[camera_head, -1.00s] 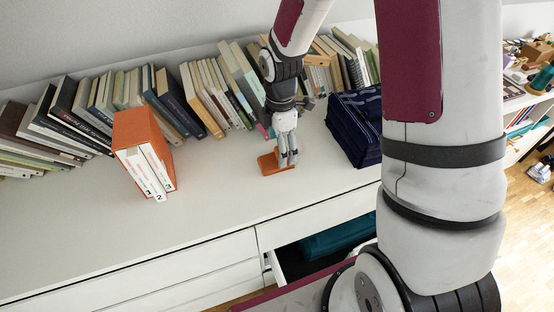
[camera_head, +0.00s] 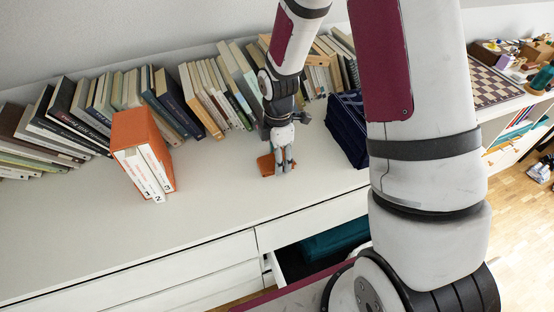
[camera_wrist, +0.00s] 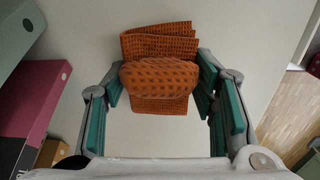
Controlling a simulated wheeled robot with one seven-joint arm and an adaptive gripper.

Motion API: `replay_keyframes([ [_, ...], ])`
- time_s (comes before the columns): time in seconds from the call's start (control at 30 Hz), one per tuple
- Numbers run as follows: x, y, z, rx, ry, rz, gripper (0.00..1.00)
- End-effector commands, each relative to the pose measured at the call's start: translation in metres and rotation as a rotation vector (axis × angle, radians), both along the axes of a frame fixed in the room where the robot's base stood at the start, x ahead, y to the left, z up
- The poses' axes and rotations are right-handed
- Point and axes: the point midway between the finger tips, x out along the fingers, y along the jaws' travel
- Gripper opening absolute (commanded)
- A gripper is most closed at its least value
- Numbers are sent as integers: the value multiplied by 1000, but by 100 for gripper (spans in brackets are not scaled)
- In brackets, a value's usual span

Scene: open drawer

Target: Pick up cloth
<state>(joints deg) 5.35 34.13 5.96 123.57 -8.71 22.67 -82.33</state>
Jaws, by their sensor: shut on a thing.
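The orange cloth (camera_wrist: 160,80) is folded and has a dark pattern of small marks. In the wrist view it sits between my two teal-padded fingers, with its near part bunched up. In the head view the cloth (camera_head: 266,165) shows on the white dresser top, partly hidden behind the fingers. My gripper (camera_head: 283,163) points down at it and is shut on it. I cannot tell whether the cloth is clear of the surface.
A leaning row of books (camera_head: 215,97) lines the wall behind. An orange box of white volumes (camera_head: 143,150) stands left. An open drawer (camera_head: 290,264) holds teal fabric (camera_head: 335,240). The dresser top's front left is clear.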

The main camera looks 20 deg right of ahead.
Motion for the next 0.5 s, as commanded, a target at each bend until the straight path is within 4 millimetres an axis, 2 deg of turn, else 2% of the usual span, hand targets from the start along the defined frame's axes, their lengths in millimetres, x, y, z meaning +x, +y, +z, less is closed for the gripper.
replay_keyframes([
  [0.27, 0, 0, 5, 0, -2, 0, 38],
  [0.5, 1, 0, 31, 0, -4, 0, 38],
])
